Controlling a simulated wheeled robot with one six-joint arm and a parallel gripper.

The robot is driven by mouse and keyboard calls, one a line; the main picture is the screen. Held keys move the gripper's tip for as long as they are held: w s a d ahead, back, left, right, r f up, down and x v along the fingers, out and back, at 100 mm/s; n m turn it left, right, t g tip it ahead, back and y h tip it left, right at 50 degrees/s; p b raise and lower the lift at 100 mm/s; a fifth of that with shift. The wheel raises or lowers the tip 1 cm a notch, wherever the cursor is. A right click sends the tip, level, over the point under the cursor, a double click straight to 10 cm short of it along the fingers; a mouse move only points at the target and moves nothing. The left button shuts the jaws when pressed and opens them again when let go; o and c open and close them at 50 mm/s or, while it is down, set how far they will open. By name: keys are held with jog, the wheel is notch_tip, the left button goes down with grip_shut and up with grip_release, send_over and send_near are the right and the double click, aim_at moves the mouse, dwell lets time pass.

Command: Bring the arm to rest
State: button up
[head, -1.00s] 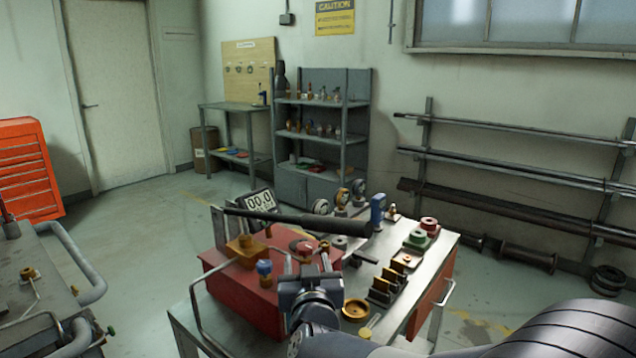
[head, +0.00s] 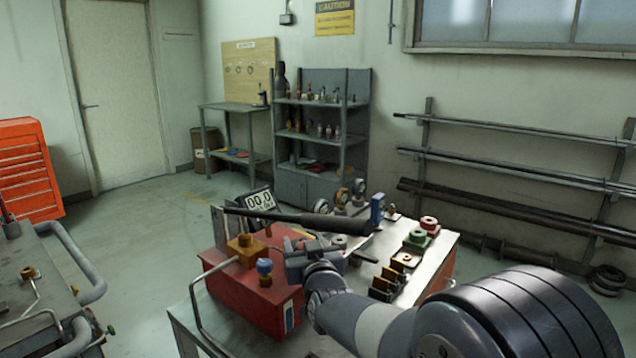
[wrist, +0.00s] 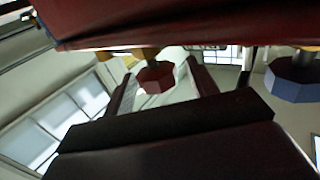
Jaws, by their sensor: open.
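My gripper (head: 306,246) is over the right part of the red box (head: 243,292), which stands on the metal bench. Its jaws are open. In the wrist view, a dark red knob (wrist: 155,77) shows between the two fingers (wrist: 162,88); I cannot tell whether they touch it. A blue knob (wrist: 292,78) is to the right of the fingers there, and it also shows in the head view (head: 264,266). My forearm reaches in from the lower right of the head view and hides part of the bench.
A dark bar (head: 290,218) lies across behind my gripper, near a display reading 00.0 (head: 259,200). Gauges (head: 343,196), a green-based part (head: 417,238) and brass blocks (head: 385,285) crowd the bench to the right. A second bench (head: 60,290) stands at left. Floor between is open.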

jog(key=shift+d+r+n+g+y+p, duration=0.15)
jog(key=shift+n+g+y+p, duration=0.65)
jog(key=shift+n+y+p, duration=1.05)
jog(key=shift+m+y+p, duration=0.25)
jog(key=shift+y+p, duration=0.2)
jog(key=shift+p, duration=0.6)
jog(key=n+g+y+p, duration=0.2)
jog(key=y+p, duration=0.1)
jog(key=p, duration=0.2)
jog(key=shift+n+g, duration=0.3)
jog(key=shift+g, duration=0.1)
jog(key=n+g+y+p, duration=0.2)
jog(key=g, duration=0.1)
jog(key=shift+y+p, duration=0.3)
jog(key=shift+y, duration=0.1)
jog(key=shift+n+g+y+p, duration=0.75)
jog(key=shift+n+g, duration=0.55)
jog(key=shift+g, duration=0.2)
jog(key=shift+f, duration=0.2)
